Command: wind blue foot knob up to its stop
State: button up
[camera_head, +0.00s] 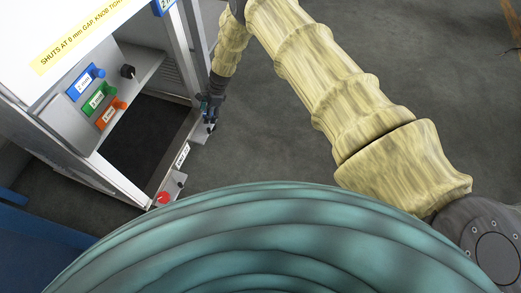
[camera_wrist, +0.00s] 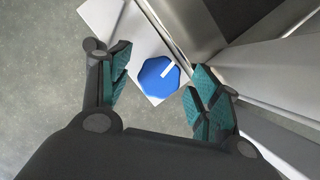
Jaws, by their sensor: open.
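The blue foot knob (camera_wrist: 157,80) is a faceted disc with a white pointer line running toward the upper right. It sits on a pale foot plate (camera_wrist: 103,14) in the wrist view. My gripper (camera_wrist: 158,66) is open, with its two teal-padded fingers on either side of the knob. Gaps show between the knob and both fingers; how far the knob lies below the fingertips is hard to tell. In the head view my gripper (camera_head: 210,122) is at the far lower corner of the dispenser frame, and I cannot make out the blue foot knob there.
A red foot knob (camera_head: 163,198) sits at the near corner. Blue (camera_head: 98,73), green (camera_head: 109,88) and orange (camera_head: 119,104) knobs and a black knob (camera_head: 128,71) are on the frame's panel. A metal post (camera_wrist: 255,57) stands close to my right finger. Grey floor (camera_head: 280,130) is clear.

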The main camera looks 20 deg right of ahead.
jog(key=m+t, duration=0.1)
jog(key=m, duration=0.3)
jog(key=shift+s+f+m+t+b, duration=0.1)
jog(key=shift+s+m+t+b, duration=0.05)
jog(key=shift+m+t+b, duration=0.2)
jog(key=m+t+h+b, duration=0.1)
jog(key=m+b, duration=0.1)
jog(key=m, duration=0.1)
jog(key=shift+f, duration=0.1)
jog(key=p+v, duration=0.5)
jog(key=v, duration=0.6)
jog(key=s+d+f+n+h, duration=0.1)
jog(key=s+d+f+n, duration=0.1)
jog(key=s, duration=0.6)
jog(key=s+d+f+n+g+h, duration=0.1)
jog(key=s+d+f+n, duration=0.2)
jog(key=s+d+n, duration=0.2)
jog(key=s+d+f+n+h, duration=0.1)
jog(key=s+d+f+n, duration=0.2)
jog(key=s+d, duration=0.3)
jog(key=shift+s+n+g+h+b, duration=0.35)
jog(key=shift+s+n, duration=0.4)
jog(key=shift+s, duration=1.9)
